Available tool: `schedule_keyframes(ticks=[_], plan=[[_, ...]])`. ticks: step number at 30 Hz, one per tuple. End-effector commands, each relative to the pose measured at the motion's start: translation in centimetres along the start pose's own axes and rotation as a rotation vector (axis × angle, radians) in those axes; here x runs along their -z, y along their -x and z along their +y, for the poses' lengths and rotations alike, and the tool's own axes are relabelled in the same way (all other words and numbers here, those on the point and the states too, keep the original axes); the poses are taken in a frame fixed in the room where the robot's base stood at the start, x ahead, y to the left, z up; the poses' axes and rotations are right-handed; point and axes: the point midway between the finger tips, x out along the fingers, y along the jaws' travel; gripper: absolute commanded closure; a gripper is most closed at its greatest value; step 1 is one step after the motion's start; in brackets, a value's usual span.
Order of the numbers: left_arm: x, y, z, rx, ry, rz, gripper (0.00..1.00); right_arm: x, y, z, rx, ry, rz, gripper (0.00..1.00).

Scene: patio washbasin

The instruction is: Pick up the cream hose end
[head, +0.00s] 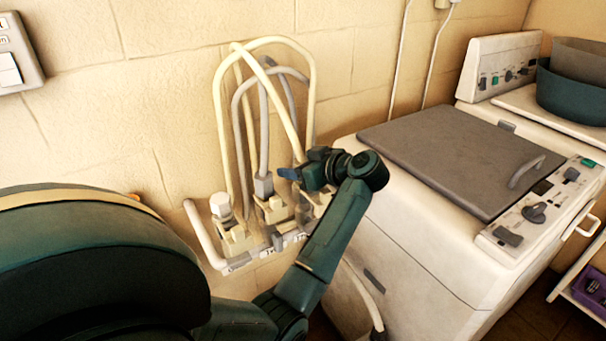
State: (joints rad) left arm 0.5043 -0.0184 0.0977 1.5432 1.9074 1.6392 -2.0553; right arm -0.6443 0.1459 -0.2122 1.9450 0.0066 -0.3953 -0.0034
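Cream hoses (219,110) loop up against the wall beside grey hoses (239,115). Their lower ends come down to a pale block of fittings (240,243) low on the wall. A whitish end piece (220,205) sits at the left, and a grey end piece (263,186) near the middle. The right-hand cream ends are hidden behind my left gripper (287,173). That gripper points left, with a blue fingertip showing just right of the grey end piece. I cannot tell whether it touches a hose or is open. My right gripper is not in view.
A white washing machine (400,270) with a grey lid (450,155) stands close on the right. A pale hose (366,292) hangs at its lower left. A dark teal tub (572,95) sits behind. A wall switch box (18,55) is at upper left.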

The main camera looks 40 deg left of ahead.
Motion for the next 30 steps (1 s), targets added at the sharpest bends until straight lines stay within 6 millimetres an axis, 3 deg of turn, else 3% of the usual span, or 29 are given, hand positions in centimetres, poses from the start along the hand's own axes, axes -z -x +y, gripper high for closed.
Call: schedule_keyframes(ticks=[15,23,30], plan=[[0.1,0.1,0.0,0.0,0.001,0.001,0.92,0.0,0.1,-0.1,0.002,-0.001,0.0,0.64],[0.5,0.2,0.1,-0.001,0.004,0.001,0.92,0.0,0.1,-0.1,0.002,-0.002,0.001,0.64],[4.3,1.8,0.1,-0.003,0.009,0.0,0.92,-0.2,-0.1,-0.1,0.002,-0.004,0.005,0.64]])
